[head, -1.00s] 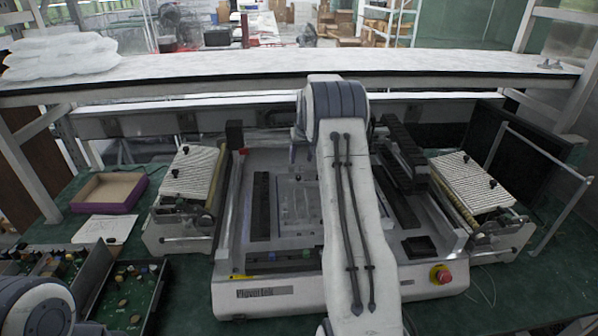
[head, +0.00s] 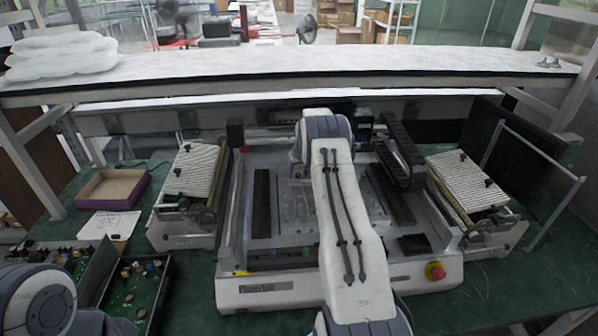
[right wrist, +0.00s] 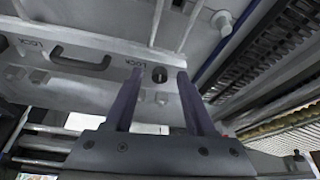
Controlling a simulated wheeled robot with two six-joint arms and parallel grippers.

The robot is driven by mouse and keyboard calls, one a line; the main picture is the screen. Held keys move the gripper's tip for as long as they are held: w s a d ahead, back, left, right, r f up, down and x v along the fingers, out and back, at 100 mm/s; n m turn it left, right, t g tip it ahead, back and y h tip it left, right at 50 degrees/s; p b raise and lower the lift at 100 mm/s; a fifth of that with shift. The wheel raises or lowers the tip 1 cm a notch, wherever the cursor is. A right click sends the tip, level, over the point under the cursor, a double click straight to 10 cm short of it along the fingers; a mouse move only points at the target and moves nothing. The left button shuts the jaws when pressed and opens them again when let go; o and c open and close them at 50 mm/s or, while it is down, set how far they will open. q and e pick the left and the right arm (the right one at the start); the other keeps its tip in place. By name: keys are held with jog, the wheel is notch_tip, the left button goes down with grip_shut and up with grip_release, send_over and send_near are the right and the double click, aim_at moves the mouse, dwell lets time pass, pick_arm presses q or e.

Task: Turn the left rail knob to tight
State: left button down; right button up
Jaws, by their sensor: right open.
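My right gripper (right wrist: 157,78) is open, with one finger on each side of this knob in the picture. I cannot tell whether the fingers touch it. Another dark round part (right wrist: 3,43) shows at the left edge of that view, past a dark handle (right wrist: 85,58). I cannot tell for sure which is the left rail knob, or how it is turned. In the head view, my right arm hides the gripper and knobs inside the machine (head: 290,292). My left gripper is out of frame.
A black cable chain (head: 398,150) runs along the machine's right side. Ribbed side units (head: 190,172) and (head: 466,180) flank it. A red emergency button (head: 435,271) sits at the front right. A purple box (head: 112,188) and trays of circuit boards (head: 137,285) lie at left.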

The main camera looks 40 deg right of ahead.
grip_shut()
jog(key=m+b, duration=0.1)
jog(key=m+h+b, duration=0.1)
jog(key=shift+w+a+f+m, duration=0.1)
jog(key=shift+a+f+m, duration=0.1)
jog(key=shift+m, duration=0.2)
jog(key=shift+w+m+g+h+b, duration=0.1)
jog(key=shift+m+g+h+b, duration=0.35)
jog(key=shift+m+b, duration=0.6)
jog(key=shift+w+a+r+m+g+h+b, duration=0.15)
jog(key=shift+m+g+b, duration=0.2)
jog(key=shift+m, duration=0.4)
jog(key=shift+s+d+r+m+g+h+b, duration=0.1)
jog(key=shift+m+b, duration=0.35)
jog(key=shift+m, duration=0.25)
jog(key=shift+a, duration=0.1)
